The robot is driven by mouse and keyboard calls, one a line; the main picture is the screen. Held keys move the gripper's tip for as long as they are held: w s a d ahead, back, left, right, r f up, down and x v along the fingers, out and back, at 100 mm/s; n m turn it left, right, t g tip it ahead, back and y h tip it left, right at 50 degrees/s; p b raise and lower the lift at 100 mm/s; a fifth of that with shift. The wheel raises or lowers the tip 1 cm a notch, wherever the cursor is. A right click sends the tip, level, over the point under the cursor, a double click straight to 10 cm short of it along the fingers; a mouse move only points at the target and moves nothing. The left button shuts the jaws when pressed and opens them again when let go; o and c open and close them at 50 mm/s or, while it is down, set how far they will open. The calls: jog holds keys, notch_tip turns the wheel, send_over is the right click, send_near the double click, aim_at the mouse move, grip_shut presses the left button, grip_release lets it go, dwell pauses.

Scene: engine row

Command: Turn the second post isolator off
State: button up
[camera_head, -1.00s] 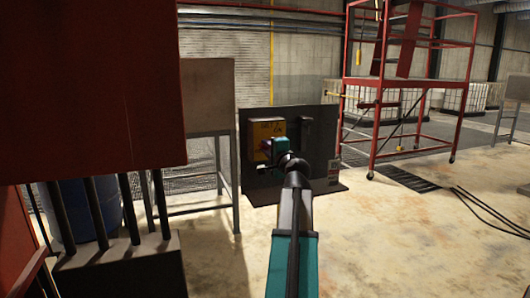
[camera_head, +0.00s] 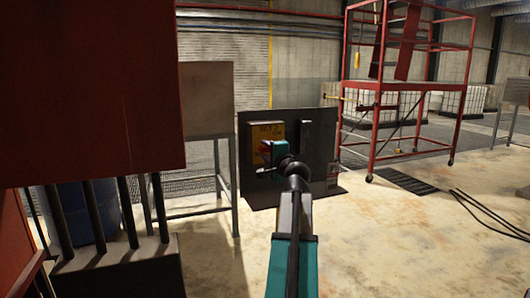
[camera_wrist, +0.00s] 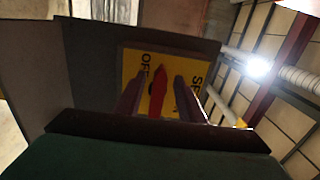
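The isolator is a grey box with a yellow face (camera_head: 262,131) on a dark upright panel (camera_head: 290,122); its lettering is too small to read surely. In the wrist view the yellow plate (camera_wrist: 172,66) bears "OFF" at its left and cut-off lettering starting "SE" at its right. A red handle (camera_wrist: 157,92) stands at the plate's middle. My gripper (camera_wrist: 156,95) is open, one finger on each side of the handle, with gaps showing. In the head view my gripper (camera_head: 267,150) is in front of the box's lower part and hides some of it.
A dark vertical bar (camera_head: 304,138) is on the panel right of the box. A grey cabinet on legs (camera_head: 207,100) stands to the left. A red cabinet (camera_head: 90,85) fills the near left. A red scaffold (camera_head: 410,85) stands at right. The floor at right is mostly clear.

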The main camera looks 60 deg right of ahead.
jog(key=b+v, duration=0.1)
jog(key=v, duration=1.2)
jog(key=shift+s, duration=0.15)
jog(key=shift+a, duration=0.15)
dwell(0.3)
